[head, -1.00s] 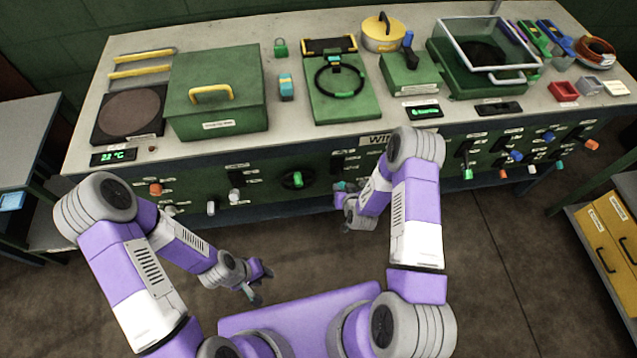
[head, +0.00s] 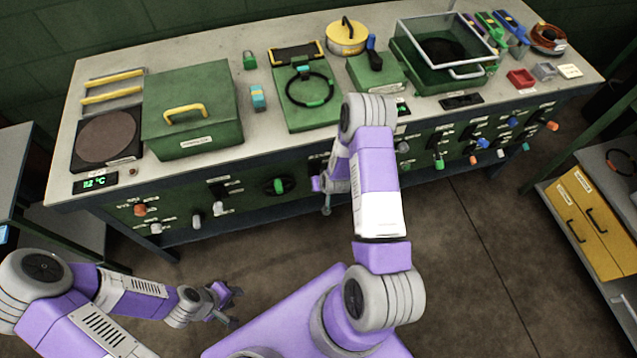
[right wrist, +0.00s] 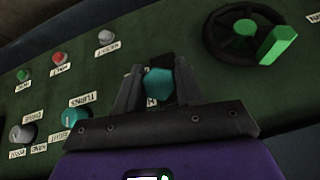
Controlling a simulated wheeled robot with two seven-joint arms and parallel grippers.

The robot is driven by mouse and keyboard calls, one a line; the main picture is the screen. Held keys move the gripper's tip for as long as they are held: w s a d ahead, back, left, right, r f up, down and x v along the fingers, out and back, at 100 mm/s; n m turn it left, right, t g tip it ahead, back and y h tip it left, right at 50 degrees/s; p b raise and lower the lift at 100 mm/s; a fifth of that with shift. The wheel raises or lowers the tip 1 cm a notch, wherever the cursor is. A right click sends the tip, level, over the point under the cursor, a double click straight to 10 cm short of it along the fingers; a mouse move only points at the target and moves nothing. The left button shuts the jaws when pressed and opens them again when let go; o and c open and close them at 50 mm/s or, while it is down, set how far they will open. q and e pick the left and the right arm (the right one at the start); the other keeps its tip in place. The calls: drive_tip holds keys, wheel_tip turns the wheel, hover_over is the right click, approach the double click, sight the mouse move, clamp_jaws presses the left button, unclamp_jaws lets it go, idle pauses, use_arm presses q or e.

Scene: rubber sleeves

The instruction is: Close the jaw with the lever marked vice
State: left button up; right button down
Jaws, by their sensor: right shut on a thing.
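In the right wrist view a teal handle (right wrist: 159,82) on the green panel sits between the two dark fingers of my right gripper (right wrist: 157,88), which is shut on it. The label beside it is mostly covered, so I cannot read the word vice. In the head view my right gripper (head: 325,190) is at the bench front, largely hidden by my forearm, and the teal handle cannot be made out there. My left gripper (head: 234,306) is open and empty, low over the floor away from the bench. I cannot identify the vice jaw.
A black handwheel with a green grip (right wrist: 270,46) is close to the right gripper. A teal knob (right wrist: 75,117), a grey knob (right wrist: 21,133) and a red button (right wrist: 59,58) are on the panel. A yellow-drawer cabinet (head: 590,208) stands right; floor between is clear.

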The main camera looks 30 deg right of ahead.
drive_tip(key=shift+w+r, duration=0.1)
drive_tip(key=c, duration=0.7)
unclamp_jaws()
drive_tip(key=shift+c, duration=0.2)
drive_tip(key=p+v, duration=0.1)
drive_tip(key=v, duration=0.6)
drive_tip(key=shift+s+r, duration=0.2)
drive_tip(key=shift+r, duration=0.05)
